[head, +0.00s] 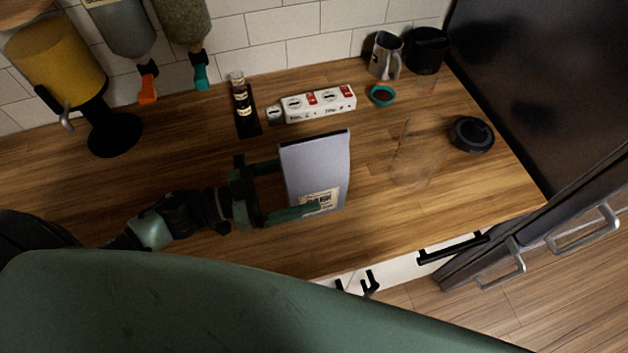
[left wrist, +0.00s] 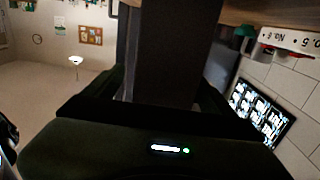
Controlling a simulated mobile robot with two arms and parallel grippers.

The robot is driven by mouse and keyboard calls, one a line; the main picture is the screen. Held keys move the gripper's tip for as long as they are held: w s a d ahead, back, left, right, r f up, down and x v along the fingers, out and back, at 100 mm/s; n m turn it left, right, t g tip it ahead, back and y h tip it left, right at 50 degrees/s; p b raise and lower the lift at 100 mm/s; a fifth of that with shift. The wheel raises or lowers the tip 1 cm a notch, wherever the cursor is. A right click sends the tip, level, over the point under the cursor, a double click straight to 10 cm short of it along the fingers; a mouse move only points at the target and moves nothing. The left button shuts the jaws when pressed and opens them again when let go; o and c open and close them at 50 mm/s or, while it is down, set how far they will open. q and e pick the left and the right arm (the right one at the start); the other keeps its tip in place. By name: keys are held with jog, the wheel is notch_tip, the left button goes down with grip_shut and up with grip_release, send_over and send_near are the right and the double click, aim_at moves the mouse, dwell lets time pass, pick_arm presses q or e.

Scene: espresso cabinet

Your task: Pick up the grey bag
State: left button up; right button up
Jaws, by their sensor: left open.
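The grey bag (head: 315,165) stands on the wooden counter (head: 370,225), a flat pale grey pack with a printed label low on its front. My left gripper (head: 296,188) reaches in from the left, with its green fingers on either side of the bag. One finger crosses low in front of the label; the other runs toward the bag's far side, its tip hidden. The jaws are open around the bag. In the left wrist view the bag (left wrist: 175,50) is a dark upright shape between the fingers (left wrist: 165,95). My right gripper is not in view.
A white strip with red labels (head: 318,103) and a dark holder with small bottles (head: 243,108) lie behind the bag. A steel pitcher (head: 384,56), black cup (head: 427,50) and black round lid (head: 471,134) stand right. A yellow canister (head: 55,62) is back left.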

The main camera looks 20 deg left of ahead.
aim_at(314, 179)
pick_arm(q)
jog(key=x, duration=0.1)
jog(key=p+x, duration=0.1)
jog(key=shift+w+d, duration=0.1)
jog(key=shift+w, duration=0.35)
jog(key=shift+w+d+f, duration=0.1)
jog(key=shift+w+d, duration=0.15)
jog(key=shift+d, duration=0.2)
jog(key=c, duration=1.8)
jog(key=shift+o, duration=0.2)
notch_tip(314, 179, up, 20)
